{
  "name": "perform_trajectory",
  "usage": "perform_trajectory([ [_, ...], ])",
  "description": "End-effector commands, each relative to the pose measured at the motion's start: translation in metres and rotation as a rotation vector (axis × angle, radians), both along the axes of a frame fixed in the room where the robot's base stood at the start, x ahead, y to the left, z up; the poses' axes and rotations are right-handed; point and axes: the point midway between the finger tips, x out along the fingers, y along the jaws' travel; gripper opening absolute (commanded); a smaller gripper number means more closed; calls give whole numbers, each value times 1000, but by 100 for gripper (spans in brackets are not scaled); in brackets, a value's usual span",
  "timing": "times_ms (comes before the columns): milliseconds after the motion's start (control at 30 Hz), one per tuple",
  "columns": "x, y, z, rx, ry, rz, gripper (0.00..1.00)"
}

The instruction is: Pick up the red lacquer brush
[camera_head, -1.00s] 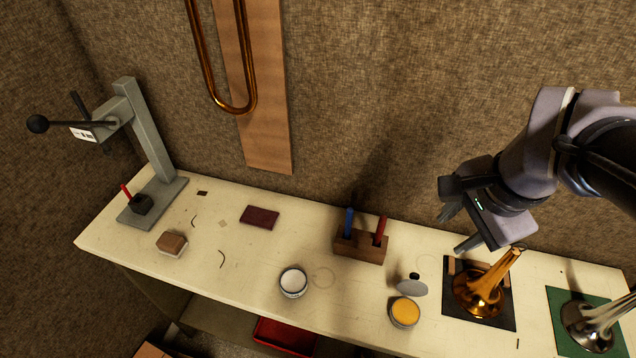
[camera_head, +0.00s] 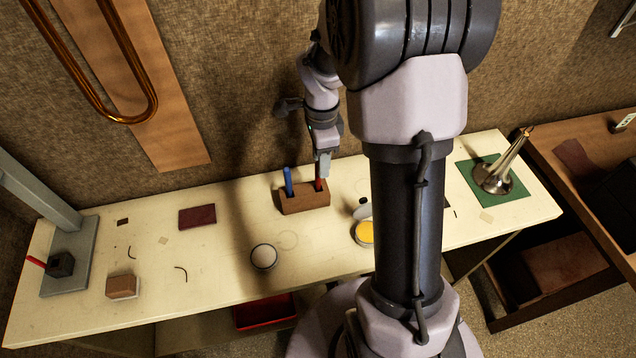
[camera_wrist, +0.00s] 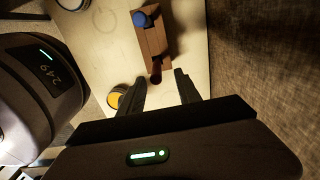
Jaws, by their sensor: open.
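The red lacquer brush (camera_head: 318,184) stands upright in the right hole of a wooden holder block (camera_head: 304,203). A blue-handled brush (camera_head: 289,181) stands in the left hole. My gripper (camera_head: 323,168) is over the red brush and hides its top in the head view. In the wrist view, my open gripper (camera_wrist: 160,80) has its fingertips on either side of the red brush (camera_wrist: 156,74), which looks dark there. The blue brush (camera_wrist: 141,19) is farther off. I cannot tell whether a finger touches the red brush.
A white-filled tin (camera_head: 264,257) and a yellow-filled tin (camera_head: 364,233) stand in front of the holder. A dark red pad (camera_head: 197,217) lies to the left. A grey press (camera_head: 70,255) stands at the far left. The wall is close behind the holder.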

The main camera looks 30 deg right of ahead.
Motion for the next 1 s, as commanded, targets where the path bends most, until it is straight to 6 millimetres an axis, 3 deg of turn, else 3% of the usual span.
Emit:
perform_trajectory([
  [233,-3,7,-47,1,3,1,40],
  [500,-2,6,-53,0,0,1,40],
  [533,-2,6,-53,0,0,1,38],
  [733,-2,6,-52,0,0,1,0],
  [1000,-2,6,-52,0,0,1,0],
])
